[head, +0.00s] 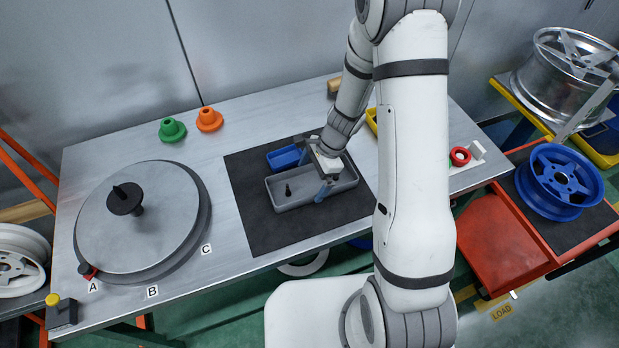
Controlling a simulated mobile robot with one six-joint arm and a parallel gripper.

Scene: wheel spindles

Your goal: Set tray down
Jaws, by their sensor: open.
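The grey tray (283,207) sits on the black mat (257,233) on the metal table. A small dark peg-like part stands inside it toward the left. My gripper (323,185) is over the tray, right of its middle, with the fingers pointing down. One bluish finger shows at the tray's front wall. The jaws are open, and the far finger is partly hidden by the wrist. I cannot tell whether a finger touches the tray wall.
A small blue bin (283,157) stands behind the tray. A round turntable (150,225) with a dark hub fills the table's left. A red ring (460,156) lies right of my arm. Mat left of the tray is bare.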

